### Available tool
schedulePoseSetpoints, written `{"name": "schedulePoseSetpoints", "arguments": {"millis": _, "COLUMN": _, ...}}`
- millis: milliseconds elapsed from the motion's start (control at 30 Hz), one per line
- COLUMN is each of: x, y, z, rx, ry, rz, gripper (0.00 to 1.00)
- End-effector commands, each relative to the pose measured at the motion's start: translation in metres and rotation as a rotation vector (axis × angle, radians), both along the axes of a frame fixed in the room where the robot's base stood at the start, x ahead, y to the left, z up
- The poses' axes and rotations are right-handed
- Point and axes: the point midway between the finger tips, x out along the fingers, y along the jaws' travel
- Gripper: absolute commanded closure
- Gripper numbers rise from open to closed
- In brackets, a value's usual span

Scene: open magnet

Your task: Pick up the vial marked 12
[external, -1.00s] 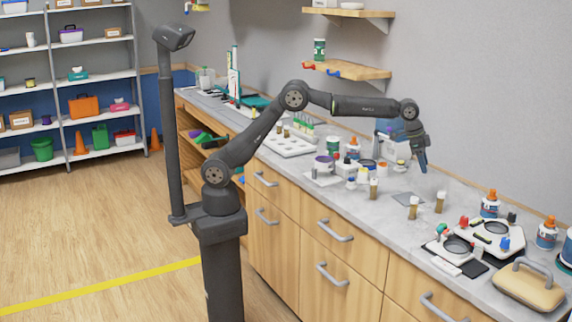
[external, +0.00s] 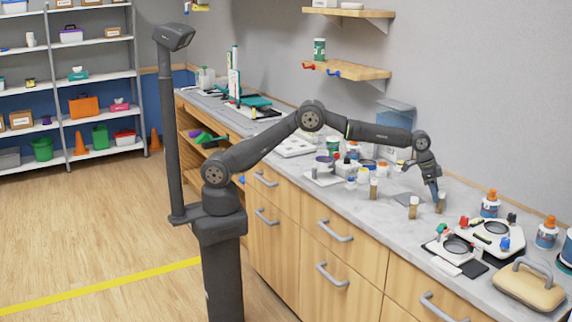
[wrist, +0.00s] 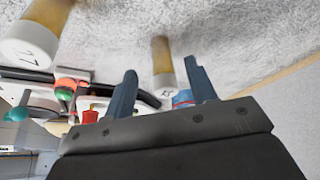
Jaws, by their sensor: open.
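Brown vials with white caps stand upright on the counter. In the external view one vial (external: 440,204) is right at my gripper (external: 434,192), which points down over it and partly hides it. A second vial (external: 413,208) stands just to its left, and a third vial (external: 373,189) is farther left. In the wrist view my gripper (wrist: 160,68) is open, and one vial (wrist: 162,58) appears between the two blue fingers, with its cap toward me. Another vial (wrist: 28,40) is at the upper left, outside the fingers.
A white device (external: 490,238), bottles with orange caps (external: 490,204) and a tan case (external: 528,287) stand to the right on the counter (external: 345,208). Several jars and small containers crowd it behind and left of the vials. Wall shelves (external: 350,69) hang above.

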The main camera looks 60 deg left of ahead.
Motion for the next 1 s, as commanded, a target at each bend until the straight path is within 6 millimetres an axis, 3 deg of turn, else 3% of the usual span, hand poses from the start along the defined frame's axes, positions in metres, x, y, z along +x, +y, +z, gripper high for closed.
{"name": "schedulePoseSetpoints", "arguments": {"millis": 333, "x": 0.014, "y": -0.015, "z": -0.037, "rx": 0.001, "ry": 0.0, "rz": -0.001, "gripper": 0.49}}
{"name": "schedulePoseSetpoints", "arguments": {"millis": 667, "x": 0.016, "y": -0.016, "z": -0.042, "rx": 0.0, "ry": 0.0, "rz": -0.001, "gripper": 0.49}}
{"name": "schedulePoseSetpoints", "arguments": {"millis": 900, "x": 0.016, "y": -0.016, "z": -0.042, "rx": 0.0, "ry": 0.0, "rz": -0.001, "gripper": 0.94}}
{"name": "schedulePoseSetpoints", "arguments": {"millis": 1000, "x": 0.016, "y": -0.016, "z": -0.042, "rx": 0.0, "ry": 0.0, "rz": -0.001, "gripper": 0.97}}
